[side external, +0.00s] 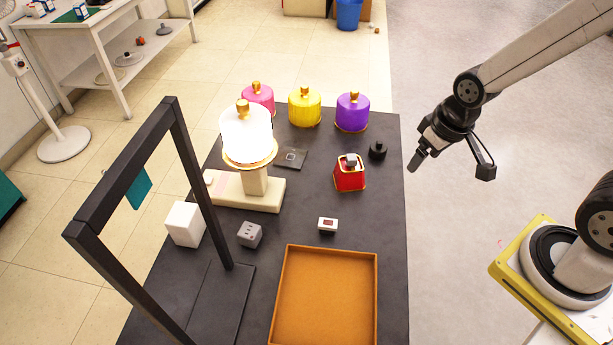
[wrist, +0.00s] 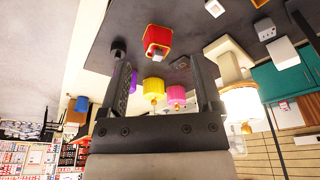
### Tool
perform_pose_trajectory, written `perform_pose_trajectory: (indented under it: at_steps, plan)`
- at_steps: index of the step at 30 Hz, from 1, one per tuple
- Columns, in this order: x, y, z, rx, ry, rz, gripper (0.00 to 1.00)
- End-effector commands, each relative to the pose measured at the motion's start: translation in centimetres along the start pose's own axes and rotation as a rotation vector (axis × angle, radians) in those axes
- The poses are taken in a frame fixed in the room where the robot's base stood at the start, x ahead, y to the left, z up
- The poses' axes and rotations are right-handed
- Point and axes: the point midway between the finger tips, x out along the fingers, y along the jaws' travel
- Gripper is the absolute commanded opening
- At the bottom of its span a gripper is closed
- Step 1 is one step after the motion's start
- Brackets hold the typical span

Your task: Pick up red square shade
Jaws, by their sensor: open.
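The red square shade (side external: 349,177) stands upright on the right part of the dark table, with gold trim and a light knob on top. In the wrist view the red shade (wrist: 158,38) appears near the top middle, beyond the fingers. My gripper (side external: 416,161) is in the air to the right of the table edge, apart from the shade. In the wrist view its two fingers (wrist: 162,88) are spread wide with nothing held between them.
Pink (side external: 258,97), yellow (side external: 305,107) and purple (side external: 352,112) shades line the back. A small black object (side external: 378,150) stands beside the red shade. A lit white lamp (side external: 247,137), an orange tray (side external: 325,300) and a black frame (side external: 172,108) occupy the left and front.

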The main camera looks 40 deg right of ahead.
Motion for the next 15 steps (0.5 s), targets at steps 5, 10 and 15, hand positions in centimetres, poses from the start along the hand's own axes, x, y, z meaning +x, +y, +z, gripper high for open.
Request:
perform_pose_trajectory:
  at_steps: [5,10,15]
  plan:
    - [0.1,0.1,-0.1,0.021,-0.010,-0.003,0.82]
    - [0.9,0.4,-0.5,0.115,-0.058,-0.019,0.82]
    - [2.4,0.8,-1.3,0.303,-0.150,-0.057,0.82]
